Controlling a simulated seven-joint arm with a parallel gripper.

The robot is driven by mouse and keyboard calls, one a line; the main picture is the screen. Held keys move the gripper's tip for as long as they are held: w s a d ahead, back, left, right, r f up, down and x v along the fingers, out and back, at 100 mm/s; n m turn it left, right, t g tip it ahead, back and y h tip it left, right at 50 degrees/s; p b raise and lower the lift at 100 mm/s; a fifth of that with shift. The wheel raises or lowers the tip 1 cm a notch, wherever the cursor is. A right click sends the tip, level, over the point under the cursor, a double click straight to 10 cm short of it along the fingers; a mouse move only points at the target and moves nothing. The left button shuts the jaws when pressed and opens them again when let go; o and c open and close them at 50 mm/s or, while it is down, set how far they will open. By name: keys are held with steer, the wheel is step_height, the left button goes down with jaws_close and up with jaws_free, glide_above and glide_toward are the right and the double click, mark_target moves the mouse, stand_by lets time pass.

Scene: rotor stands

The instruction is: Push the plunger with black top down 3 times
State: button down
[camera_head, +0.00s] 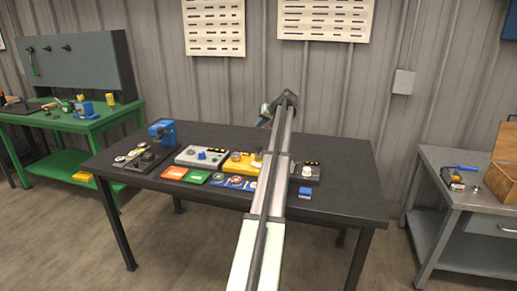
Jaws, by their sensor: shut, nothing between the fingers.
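My arm runs up the middle of the head view and bends over the table. My gripper's fingers cannot be made out; they seem hidden by the arm links. Several devices stand on the dark table: a grey box with a blue knob (202,155), a yellow box (239,163) with a round grey top part, and a dark box with a pale knob (306,173) right of the arm. Part of the yellow and dark boxes is hidden by my arm. I cannot make out for sure which one bears the plunger with the black top.
The black table (350,196) also holds a blue stand (162,131), an orange tray (174,173), a green tray (196,177), a blue tray (232,183) and a small blue block (305,193). The table's right end is clear. A green bench (62,126) stands left.

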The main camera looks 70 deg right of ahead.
mark_target(260, 147)
steer(key=shift+f, duration=4.15)
steer(key=shift+f, duration=0.15)
steer(key=shift+f, duration=0.3)
steer(key=shift+f, duration=1.15)
steer(key=shift+r, duration=0.1)
stand_by(0.6)
steer(key=shift+r, duration=1.5)
steer(key=shift+r, duration=0.1)
steer(key=shift+r, duration=2.4)
